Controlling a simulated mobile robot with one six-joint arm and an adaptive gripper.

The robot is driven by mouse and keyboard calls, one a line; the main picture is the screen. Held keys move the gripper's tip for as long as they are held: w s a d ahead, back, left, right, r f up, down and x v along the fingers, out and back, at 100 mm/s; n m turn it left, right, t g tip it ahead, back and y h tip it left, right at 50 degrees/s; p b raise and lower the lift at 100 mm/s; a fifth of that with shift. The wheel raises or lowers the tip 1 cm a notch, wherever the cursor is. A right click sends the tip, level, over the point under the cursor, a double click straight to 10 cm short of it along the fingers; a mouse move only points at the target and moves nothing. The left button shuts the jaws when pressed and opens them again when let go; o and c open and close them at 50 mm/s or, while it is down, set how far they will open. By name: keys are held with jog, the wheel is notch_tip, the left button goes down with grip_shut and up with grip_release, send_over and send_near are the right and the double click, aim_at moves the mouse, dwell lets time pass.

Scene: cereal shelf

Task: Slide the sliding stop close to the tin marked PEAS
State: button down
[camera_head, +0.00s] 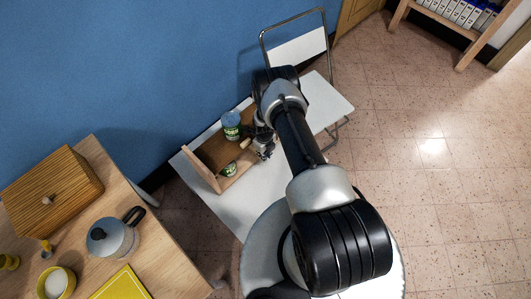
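A small wooden shelf (203,171) stands on the white table. A small green-labelled tin (229,169) is in the shelf, right of its left end panel. A larger container (231,131) with a blue top and green label is towards the back. The lettering is too small to read, so I cannot tell which is marked PEAS. A pale wooden piece (246,143), possibly the sliding stop, shows just left of my gripper (263,152). My gripper is at the right part of the shelf. Its fingers are small and partly hidden by my arm, as is the shelf's right end.
The white table (243,211) has bare room in front of the shelf. A blue wall is behind. At left, a wooden counter (162,259) holds a wooden box (50,190), a grey pot (111,238), a cup (56,283) and a yellow board (122,285). A metal-framed cart handle (325,28) rises behind.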

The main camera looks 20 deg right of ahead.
jog(key=c, duration=1.6)
grip_release()
notch_tip(320, 180, up, 12)
jog(key=shift+c, duration=0.3)
